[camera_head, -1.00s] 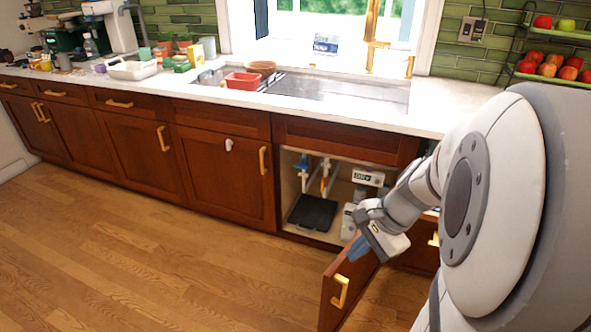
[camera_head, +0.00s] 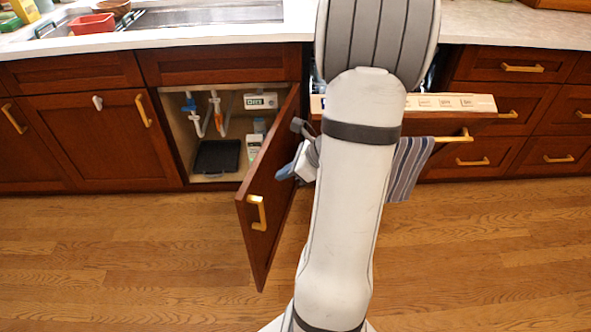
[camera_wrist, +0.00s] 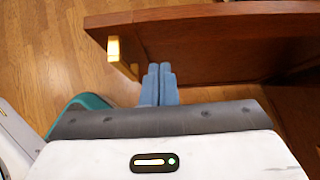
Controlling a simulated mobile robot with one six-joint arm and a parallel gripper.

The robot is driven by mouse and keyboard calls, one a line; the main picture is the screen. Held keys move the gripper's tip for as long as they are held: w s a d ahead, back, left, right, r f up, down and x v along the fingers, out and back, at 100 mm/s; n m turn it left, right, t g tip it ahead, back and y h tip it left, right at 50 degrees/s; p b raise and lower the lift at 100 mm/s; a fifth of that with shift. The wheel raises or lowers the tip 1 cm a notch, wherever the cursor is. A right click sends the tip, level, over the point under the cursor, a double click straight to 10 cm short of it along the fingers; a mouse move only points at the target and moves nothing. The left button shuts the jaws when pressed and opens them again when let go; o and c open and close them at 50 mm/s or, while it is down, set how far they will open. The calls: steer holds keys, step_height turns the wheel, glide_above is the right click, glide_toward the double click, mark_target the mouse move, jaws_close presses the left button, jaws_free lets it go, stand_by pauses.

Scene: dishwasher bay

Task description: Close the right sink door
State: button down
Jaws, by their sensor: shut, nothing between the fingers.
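The right sink door (camera_head: 268,190) is brown wood with a gold handle (camera_head: 257,212) near its free edge. It stands wide open, swung out from the cabinet under the sink. My gripper (camera_head: 285,172) is at the right of the door, by its outer face, with blue fingers. In the wrist view the fingers (camera_wrist: 159,84) are together and empty, pointing at the door (camera_wrist: 210,45). I cannot tell whether they touch it. The gold handle (camera_wrist: 114,48) is left of the fingertips there. My arm hides part of the scene right of the door.
The open cabinet (camera_head: 215,120) holds white pipes, a black tray (camera_head: 217,157) and boxes. The left sink door (camera_head: 100,140) is shut. To the right, the dishwasher door (camera_head: 440,104) is partly open, with a striped towel (camera_head: 410,168) on its handle. The wooden floor is clear.

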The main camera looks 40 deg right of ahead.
mark_target(256, 179)
steer(key=shift+w+a+f+b, duration=0.15)
steer(key=shift+w+a+f, duration=0.1)
steer(key=shift+w+a, duration=0.4)
steer(key=shift+w+a+f+b, duration=0.1)
steer(key=shift+w+a+f, duration=0.1)
steer(key=shift+w+a, duration=0.45)
steer(key=shift+w+a+f+b, duration=0.2)
steer(key=shift+w+a, duration=0.25)
steer(key=shift+w, duration=0.35)
